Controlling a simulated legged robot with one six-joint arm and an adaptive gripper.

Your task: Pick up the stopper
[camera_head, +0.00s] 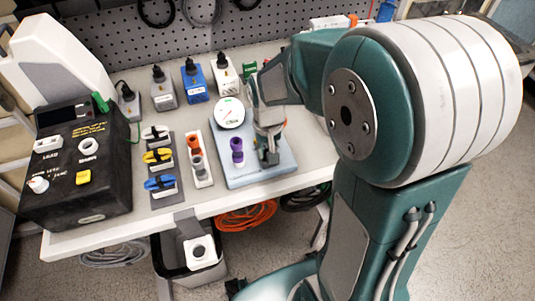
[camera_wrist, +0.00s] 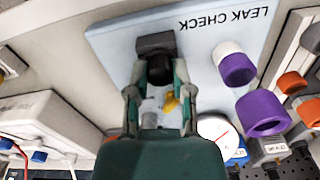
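A pale blue board (camera_wrist: 112,45) marked "LEAK CHECK" lies on the bench, and it also shows in the head view (camera_head: 236,181). A black fitting (camera_wrist: 155,43) with a dark round part stands on it. My gripper (camera_wrist: 159,76) is over the board with one finger on each side of this dark part. I cannot tell whether the fingers touch it. Which piece is the stopper is not clear.
A white rack (camera_head: 203,178) with orange and grey pieces stands left of the board. Farther left are coloured clamps (camera_head: 159,156) and a black control box (camera_head: 75,165). A round gauge (camera_head: 230,112) sits on the board's back.

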